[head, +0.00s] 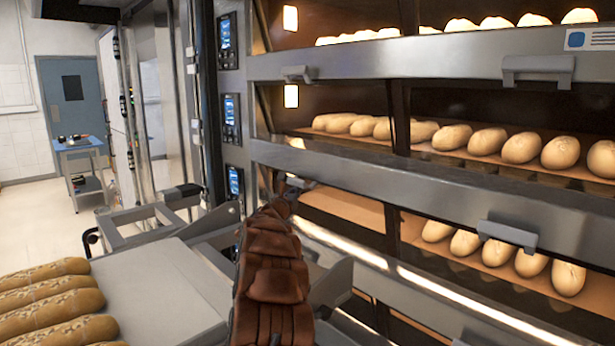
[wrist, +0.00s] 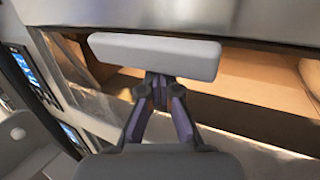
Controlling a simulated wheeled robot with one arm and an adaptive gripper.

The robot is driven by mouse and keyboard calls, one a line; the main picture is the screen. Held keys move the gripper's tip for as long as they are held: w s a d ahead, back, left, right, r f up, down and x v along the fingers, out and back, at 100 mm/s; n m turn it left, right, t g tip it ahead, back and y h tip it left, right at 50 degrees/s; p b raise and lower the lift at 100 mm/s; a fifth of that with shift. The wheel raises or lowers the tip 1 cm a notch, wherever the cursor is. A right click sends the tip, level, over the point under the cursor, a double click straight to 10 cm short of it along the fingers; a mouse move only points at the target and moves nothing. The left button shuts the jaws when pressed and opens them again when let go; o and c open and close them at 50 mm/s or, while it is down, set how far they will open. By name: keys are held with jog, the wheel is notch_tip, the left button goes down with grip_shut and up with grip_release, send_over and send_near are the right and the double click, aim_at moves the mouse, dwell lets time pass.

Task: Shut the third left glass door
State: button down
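The third left deck of the oven shows as an opening with a bare tan baking floor (head: 345,207) in the head view. A silver rail runs above it. In the wrist view a grey bar handle (wrist: 155,55) hangs below the rail, in front of the tan interior. How far the glass itself stands open I cannot tell. My gripper (wrist: 160,82) is just below the middle of this handle. Its dark fingers meet at their tips with nothing visible between them; whether they touch the handle is unclear. In the head view my brown-covered arm hides most of the gripper.
Loaves (head: 490,140) lie on the second deck and on the third deck's right side. Another handle (head: 508,235) sits at the right third door. Control screens (head: 231,118) line the oven's left post. A tray of long loaves (head: 50,300) is at lower left.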

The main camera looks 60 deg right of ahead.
jog(key=shift+w+a+r, duration=0.1)
jog(key=shift+w+r, duration=0.05)
jog(key=shift+r, duration=0.3)
jog(key=f+b+v, duration=0.1)
jog(key=b+v, duration=0.6)
jog(key=b, duration=0.1)
dwell(0.3)
jog(key=shift+f, duration=0.1)
dwell(0.9)
